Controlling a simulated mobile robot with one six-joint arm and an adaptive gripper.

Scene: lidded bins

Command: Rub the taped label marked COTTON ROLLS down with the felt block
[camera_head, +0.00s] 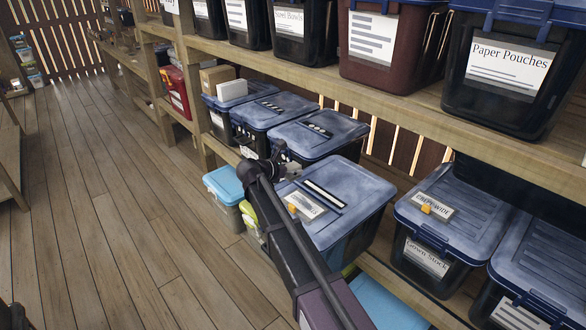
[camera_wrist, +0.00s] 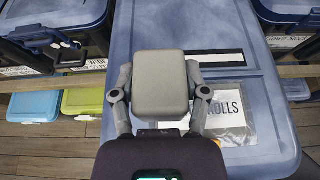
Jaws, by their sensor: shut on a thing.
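My gripper (camera_wrist: 161,93) is shut on a grey felt block (camera_wrist: 162,72) with rounded corners. The block is held over a blue bin lid (camera_wrist: 235,35); I cannot tell whether it touches the lid. The COTTON ROLLS label (camera_wrist: 238,108) lies on this lid, right of and below the block in the wrist view. Only "ROLLS" reads there; the block and a finger hide the rest. In the head view the label (camera_head: 311,208) lies on the near part of the lid, with a small yellow-orange piece on it. My gripper (camera_head: 286,170) is beyond it, towards the lid's far left edge.
A black-and-white strip (camera_head: 323,195) lies on the same lid. A bin with a PREPS WIDE label (camera_head: 433,205) and a yellow piece stands to the right. More lidded bins (camera_head: 319,132) stand behind. An upper shelf (camera_head: 420,100) with bins overhangs. The floor at left is clear.

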